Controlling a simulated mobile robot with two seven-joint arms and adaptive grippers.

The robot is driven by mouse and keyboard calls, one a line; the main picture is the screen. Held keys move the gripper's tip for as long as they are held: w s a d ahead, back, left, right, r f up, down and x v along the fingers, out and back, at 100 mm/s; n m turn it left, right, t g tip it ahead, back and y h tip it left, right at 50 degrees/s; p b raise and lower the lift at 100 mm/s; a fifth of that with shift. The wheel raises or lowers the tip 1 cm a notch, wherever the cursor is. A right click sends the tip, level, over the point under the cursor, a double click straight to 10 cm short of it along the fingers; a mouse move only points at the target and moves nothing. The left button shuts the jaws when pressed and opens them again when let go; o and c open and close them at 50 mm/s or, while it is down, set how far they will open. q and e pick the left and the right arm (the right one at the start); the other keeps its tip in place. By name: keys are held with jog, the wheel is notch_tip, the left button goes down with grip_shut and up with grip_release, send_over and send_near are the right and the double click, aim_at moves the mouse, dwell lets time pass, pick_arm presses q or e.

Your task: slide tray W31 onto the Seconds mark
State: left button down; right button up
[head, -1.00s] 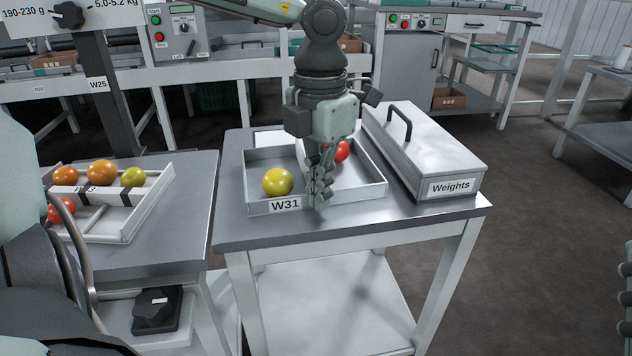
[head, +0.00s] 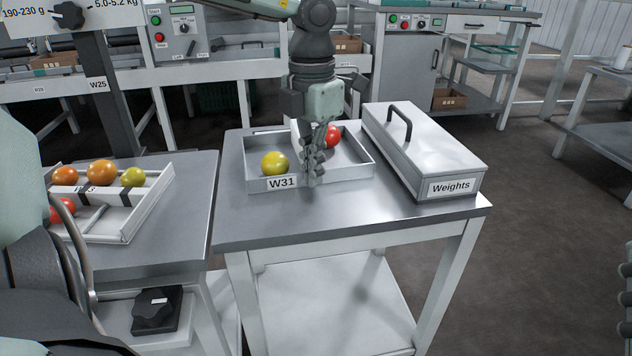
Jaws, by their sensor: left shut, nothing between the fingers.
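Tray W31 (head: 345,175) is a shallow grey metal tray towards the back of the middle steel table, its label on the front wall. A yellow tomato (head: 275,163) sits at its front left and a red tomato (head: 332,136) farther back, partly behind my gripper. My left gripper (head: 314,178) is shut and empty, pointing down at the tray's front wall, right of the label. Its fingers overlap the wall and appear to be against its outer face. The Seconds mark cannot be made out; no such lettering shows. My right gripper is not in view.
A lidded metal Weights box (head: 430,150) stands close to the tray's right. A white divided tray (head: 125,215) with several tomatoes is on the left table (head: 185,230), across a narrow gap. The front of the middle table (head: 345,222) is clear.

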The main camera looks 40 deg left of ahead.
pick_arm(q)
jog(key=shift+w+a, duration=1.95)
jog(key=shift+a, duration=0.3)
jog(key=shift+w+a, duration=0.25)
jog(key=shift+s+d+b, duration=0.75)
jog(key=shift+s+d, duration=0.65)
jog(key=shift+d, duration=0.2)
jog(key=shift+s+d+b, duration=0.7)
jog(key=shift+s+d, duration=0.7)
jog(key=shift+d, duration=0.2)
notch_tip(320, 180, up, 8)
jog(key=shift+s, duration=0.1)
